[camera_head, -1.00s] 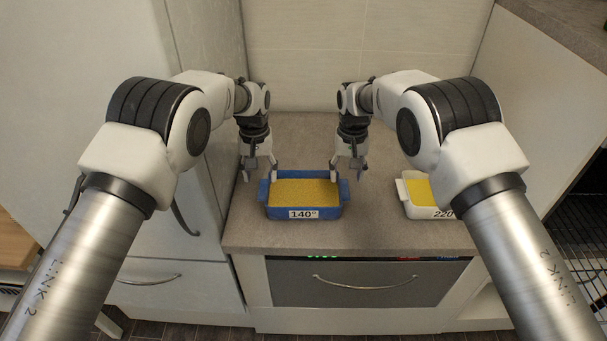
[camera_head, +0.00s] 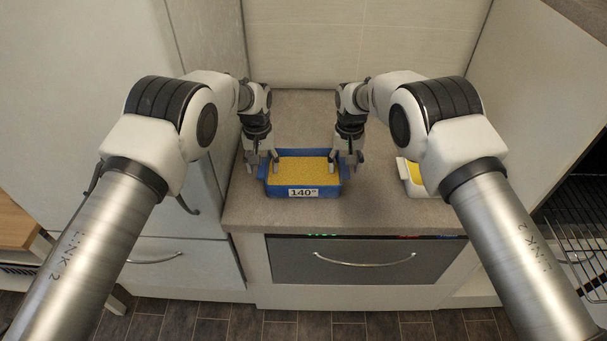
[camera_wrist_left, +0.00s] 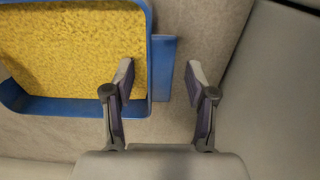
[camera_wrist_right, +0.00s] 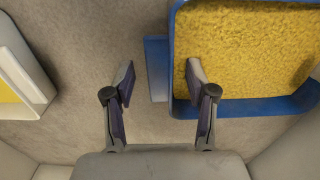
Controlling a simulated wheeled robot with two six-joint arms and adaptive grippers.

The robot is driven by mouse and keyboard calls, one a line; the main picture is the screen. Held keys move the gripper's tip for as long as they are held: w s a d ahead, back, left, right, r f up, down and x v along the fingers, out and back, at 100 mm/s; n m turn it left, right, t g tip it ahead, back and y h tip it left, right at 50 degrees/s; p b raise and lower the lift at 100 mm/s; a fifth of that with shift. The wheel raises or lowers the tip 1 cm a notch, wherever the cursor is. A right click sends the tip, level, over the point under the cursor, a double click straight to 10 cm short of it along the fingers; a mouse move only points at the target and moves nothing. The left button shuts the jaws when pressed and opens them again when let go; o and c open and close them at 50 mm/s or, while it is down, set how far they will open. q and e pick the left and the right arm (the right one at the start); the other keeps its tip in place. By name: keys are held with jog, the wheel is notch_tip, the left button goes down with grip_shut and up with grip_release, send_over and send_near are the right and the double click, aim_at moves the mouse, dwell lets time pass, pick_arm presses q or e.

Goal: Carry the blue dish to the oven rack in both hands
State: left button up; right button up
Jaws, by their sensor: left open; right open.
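The blue dish (camera_head: 331,189) holds a yellow filling and has a "140°" label on its front; it sits on the grey counter. My left gripper (camera_head: 262,168) is open at the dish's left end. In the left wrist view its fingers (camera_wrist_left: 160,85) lie on either side of the dish's end handle (camera_wrist_left: 165,68). My right gripper (camera_head: 345,165) is open at the right end, and in the right wrist view its fingers (camera_wrist_right: 160,85) straddle the other handle (camera_wrist_right: 156,68). The oven rack (camera_head: 580,235) shows as dark wire shelving at the far right.
A white dish (camera_head: 404,172) with yellow filling stands right of the blue dish, partly hidden by my right arm. The counter (camera_head: 300,215) in front is clear. An oven-like front (camera_head: 365,262) with a handle is below it. A tall cabinet stands left.

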pick_arm(q)
jog(key=shift+f, duration=0.25)
pick_arm(e)
jog(key=shift+f, duration=0.25)
pick_arm(q)
jog(key=shift+f, duration=0.15)
pick_arm(e)
jog(key=shift+f, duration=0.1)
pick_arm(q)
jog(key=shift+w, duration=0.1)
pick_arm(e)
jog(key=shift+w, duration=0.1)
pick_arm(q)
grip_shut()
pick_arm(e)
grip_shut()
